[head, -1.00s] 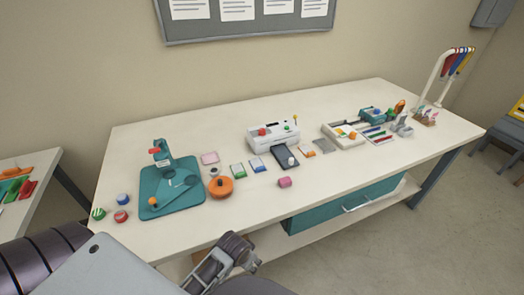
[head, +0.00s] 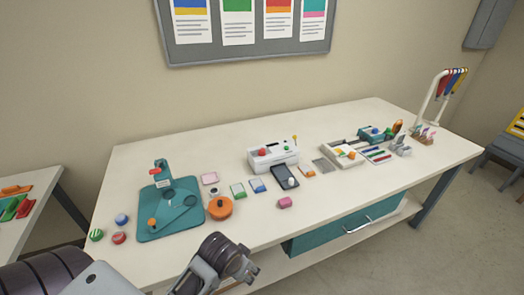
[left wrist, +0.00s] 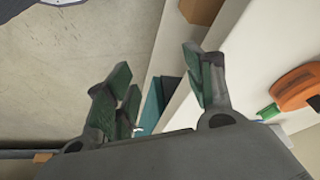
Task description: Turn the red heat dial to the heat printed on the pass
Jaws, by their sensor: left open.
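The white laminator (head: 284,157) stands in the middle of the bench in the head view. The red dial (head: 262,152) sits on its front left; its pointer and markings are too small to read. Several small cards lie left of it, among them a pink one (head: 210,178), a green-edged one (head: 238,190) and a blue-edged one (head: 257,185). I cannot tell which is the pass or read any print. My left gripper (head: 246,266) is at the bench's front edge, well short of the laminator. It is open and empty, and its spread fingers show in the left wrist view (left wrist: 165,85).
A teal punch stand (head: 168,215) and an orange round piece (head: 219,207) are left of the laminator. A dark tray (head: 284,177) and a pink block (head: 284,202) lie in front. A teal drawer (head: 345,228) hangs below the bench top (head: 330,205).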

